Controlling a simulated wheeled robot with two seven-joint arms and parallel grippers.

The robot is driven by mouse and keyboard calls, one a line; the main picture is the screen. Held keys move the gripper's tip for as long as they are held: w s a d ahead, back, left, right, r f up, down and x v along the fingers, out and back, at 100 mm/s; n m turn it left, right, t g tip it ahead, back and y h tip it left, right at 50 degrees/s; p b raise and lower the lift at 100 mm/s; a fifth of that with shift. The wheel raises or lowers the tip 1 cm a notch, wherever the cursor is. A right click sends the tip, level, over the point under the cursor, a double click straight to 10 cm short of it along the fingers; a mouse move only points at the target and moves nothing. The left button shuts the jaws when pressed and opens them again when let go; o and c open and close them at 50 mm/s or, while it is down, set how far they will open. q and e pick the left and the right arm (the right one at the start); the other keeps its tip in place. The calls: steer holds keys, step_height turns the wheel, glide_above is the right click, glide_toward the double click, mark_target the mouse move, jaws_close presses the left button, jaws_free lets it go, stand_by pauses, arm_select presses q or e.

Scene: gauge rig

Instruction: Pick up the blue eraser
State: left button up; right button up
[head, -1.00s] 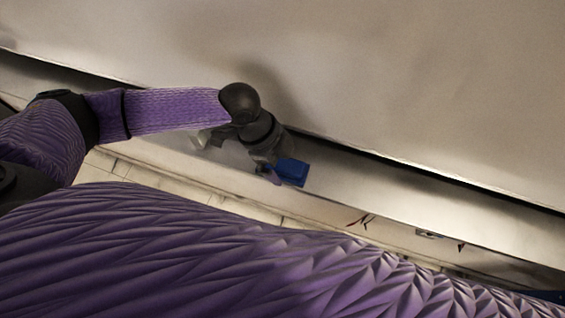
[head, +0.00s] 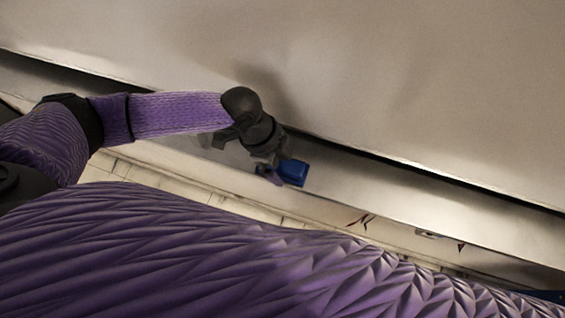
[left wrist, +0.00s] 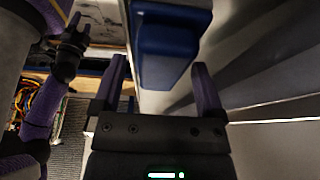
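The blue eraser (head: 293,173) sits at a pale ledge below a large light panel in the head view. In the left wrist view the eraser (left wrist: 166,45) is large, a dark blue block with a wider upper part. My left gripper (head: 270,170) is beside it, at its left in the head view. In the left wrist view the left gripper (left wrist: 159,68) has its purple fingers apart, with the eraser's lower end showing in line with the gap. I see no finger closed on it. A dark arm end at the left there looks like my right gripper (left wrist: 74,32); its fingers are unclear.
The large light panel (head: 430,85) rises behind the ledge (head: 385,190). Dark red marks (head: 361,221) show below the ledge. In the left wrist view, coloured cables (left wrist: 52,97) lie low at the left. The ledge right of the eraser looks clear.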

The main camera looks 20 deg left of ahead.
mark_target(281, 163)
arm_select(q)
steer(key=c, duration=1)
steer(key=shift+o, duration=0.2)
step_height(281, 163, up, 11)
steer(key=shift+f+p, duration=0.2)
steer(key=shift+p, duration=0.25)
steer(key=o, duration=0.7)
steer(key=c, duration=0.5)
steer(key=shift+c, duration=0.2)
